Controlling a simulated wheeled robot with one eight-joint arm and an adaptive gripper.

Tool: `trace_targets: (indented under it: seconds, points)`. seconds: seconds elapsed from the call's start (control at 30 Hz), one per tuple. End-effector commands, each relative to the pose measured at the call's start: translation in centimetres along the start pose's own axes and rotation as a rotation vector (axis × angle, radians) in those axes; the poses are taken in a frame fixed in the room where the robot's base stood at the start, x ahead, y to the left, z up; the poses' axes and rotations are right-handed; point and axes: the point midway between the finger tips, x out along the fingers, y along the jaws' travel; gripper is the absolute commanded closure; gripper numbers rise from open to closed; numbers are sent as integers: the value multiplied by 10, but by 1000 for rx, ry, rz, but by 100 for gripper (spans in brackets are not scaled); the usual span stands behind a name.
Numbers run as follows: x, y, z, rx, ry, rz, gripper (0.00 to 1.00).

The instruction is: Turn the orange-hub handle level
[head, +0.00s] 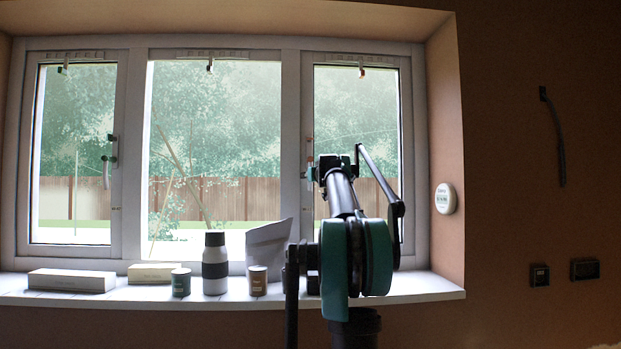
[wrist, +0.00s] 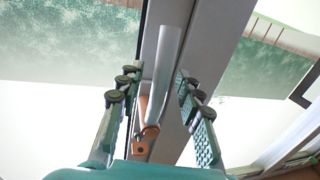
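The orange-hub handle shows in the wrist view as a pale silver lever (wrist: 165,75) with an orange hub (wrist: 146,132). It sits on the window frame and lies roughly along the frame's post, not across it. My gripper (wrist: 156,84) is open, with one green finger on each side of the lever. Gaps show between the lever and both fingers, so it does not look gripped. In the head view my gripper (head: 325,170) is at the post left of the right pane. There it hides most of the handle.
A second handle (head: 106,170) with a dark hub hangs on the left sash. The sill (head: 415,289) holds two boxes, a green tin (head: 181,282), a bottle (head: 215,265), a brown tin (head: 258,281) and a grey bag (head: 268,243). A white round device (head: 445,198) is on the right reveal.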

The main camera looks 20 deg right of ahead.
Motion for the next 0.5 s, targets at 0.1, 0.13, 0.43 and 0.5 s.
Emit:
trace_targets:
  seconds: [0.1, 0.13, 0.43, 0.5]
  points:
    - [1, 0, 0, 0, 0, 0, 64]
    - [1, 0, 0, 0, 0, 0, 64]
    - [1, 0, 0, 0, 0, 0, 86]
    - [1, 0, 0, 0, 0, 0, 95]
